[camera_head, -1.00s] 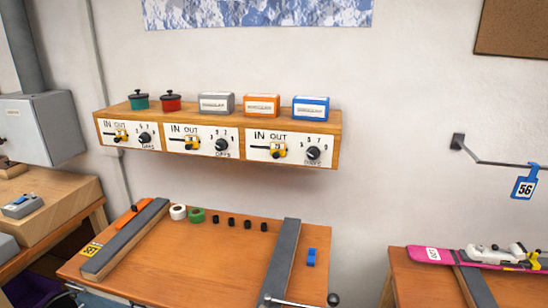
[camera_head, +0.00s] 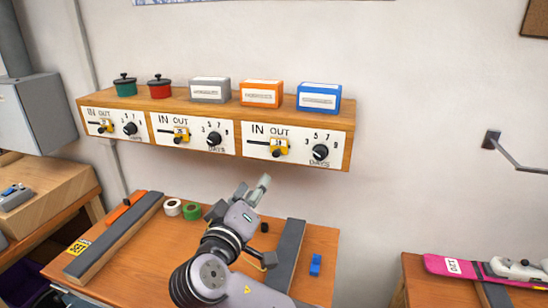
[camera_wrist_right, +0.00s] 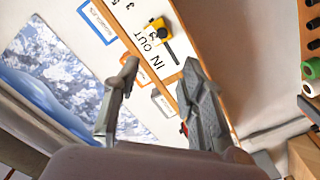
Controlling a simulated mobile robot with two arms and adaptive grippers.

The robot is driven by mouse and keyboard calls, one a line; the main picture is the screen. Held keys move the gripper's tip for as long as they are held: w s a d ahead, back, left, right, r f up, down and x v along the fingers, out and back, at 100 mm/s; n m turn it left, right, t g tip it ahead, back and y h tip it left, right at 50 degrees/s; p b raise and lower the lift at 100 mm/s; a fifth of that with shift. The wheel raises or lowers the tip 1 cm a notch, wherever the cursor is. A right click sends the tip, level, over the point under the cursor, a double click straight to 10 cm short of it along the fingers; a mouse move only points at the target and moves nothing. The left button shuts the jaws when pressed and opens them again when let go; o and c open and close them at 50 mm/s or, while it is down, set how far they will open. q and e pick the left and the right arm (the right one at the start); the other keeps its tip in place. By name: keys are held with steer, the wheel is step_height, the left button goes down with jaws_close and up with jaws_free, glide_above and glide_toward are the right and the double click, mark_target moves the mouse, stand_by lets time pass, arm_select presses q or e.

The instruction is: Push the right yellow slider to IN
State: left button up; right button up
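The right yellow slider (camera_head: 279,147) is on the rightmost white panel of the wooden shelf box (camera_head: 345,150). It sits at the right end of its dark slot, below OUT. The slot runs left below IN. In the right wrist view the slider (camera_wrist_right: 156,29) shows near the top, beyond the fingertips. My right gripper (camera_head: 252,186) is below the panel in the head view, pointing up, apart from the slider. In the right wrist view its two fingers (camera_wrist_right: 160,72) are spread with nothing between them. My left gripper is not in view.
A black dial (camera_head: 320,152) is right of the slider. Two more panels with yellow sliders are to the left. Pots and boxes, including a blue box (camera_head: 319,98), stand on top. Below is a bench (camera_head: 150,245) with tape rolls and grey-topped rails.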

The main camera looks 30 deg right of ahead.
mark_target(275, 155)
steer(key=x, duration=0.4)
steer(key=b+x, duration=0.1)
steer(key=x, duration=0.9)
steer(key=shift+f+b, duration=0.25)
steer(key=shift+b, duration=0.1)
steer(key=shift+w+d, duration=0.4)
steer(key=shift+d, duration=0.05)
jaws_close()
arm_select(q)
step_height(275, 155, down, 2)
arm_select(e)
steer(key=shift+a, duration=0.1)
